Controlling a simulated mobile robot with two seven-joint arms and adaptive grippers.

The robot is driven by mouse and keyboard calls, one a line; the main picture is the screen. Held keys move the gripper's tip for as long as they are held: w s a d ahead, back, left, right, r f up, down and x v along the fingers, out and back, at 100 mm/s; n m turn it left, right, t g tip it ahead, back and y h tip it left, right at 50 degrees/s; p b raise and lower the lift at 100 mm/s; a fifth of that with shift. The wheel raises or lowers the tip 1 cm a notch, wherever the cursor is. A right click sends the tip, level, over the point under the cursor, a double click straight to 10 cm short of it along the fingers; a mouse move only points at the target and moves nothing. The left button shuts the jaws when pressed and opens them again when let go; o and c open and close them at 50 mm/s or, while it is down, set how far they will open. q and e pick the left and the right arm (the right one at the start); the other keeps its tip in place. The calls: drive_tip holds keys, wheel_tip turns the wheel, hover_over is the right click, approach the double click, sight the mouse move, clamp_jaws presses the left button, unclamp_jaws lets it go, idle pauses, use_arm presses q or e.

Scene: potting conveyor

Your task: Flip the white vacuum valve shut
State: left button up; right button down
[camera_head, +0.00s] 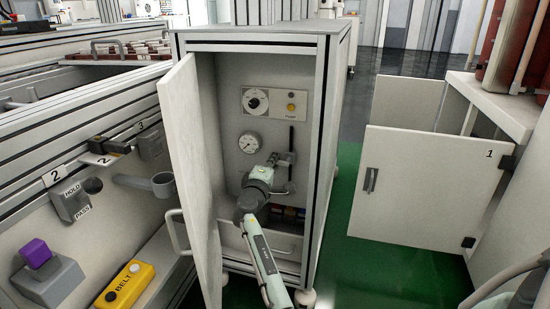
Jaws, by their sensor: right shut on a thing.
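My right gripper (283,160) is inside an open cabinet (322,130), in front of its back panel, to the right of and just below a round gauge (249,143). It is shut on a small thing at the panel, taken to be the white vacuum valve. The valve is mostly hidden by the fingers and wrist, and its lever angle cannot be told. A dark upright bar (291,137) shows just above the fingers. My left gripper is not in view.
The cabinet door (190,170) stands open on the left, close to my arm. A dial panel (272,103) is above the gauge. A yellow BELT box (125,284) and HOLD/PASS switch (72,199) are at left. A cupboard door (430,185) stands at right over green floor.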

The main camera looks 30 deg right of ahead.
drive_tip(key=shift+f+n, duration=0.15)
drive_tip(key=shift+n, duration=0.35)
drive_tip(key=c, duration=1.5)
unclamp_jaws()
drive_tip(key=shift+f, duration=0.1)
drive_tip(key=shift+c, duration=0.2)
wheel_tip(320, 180, up, 10)
drive_tip(key=shift+r, duration=0.1)
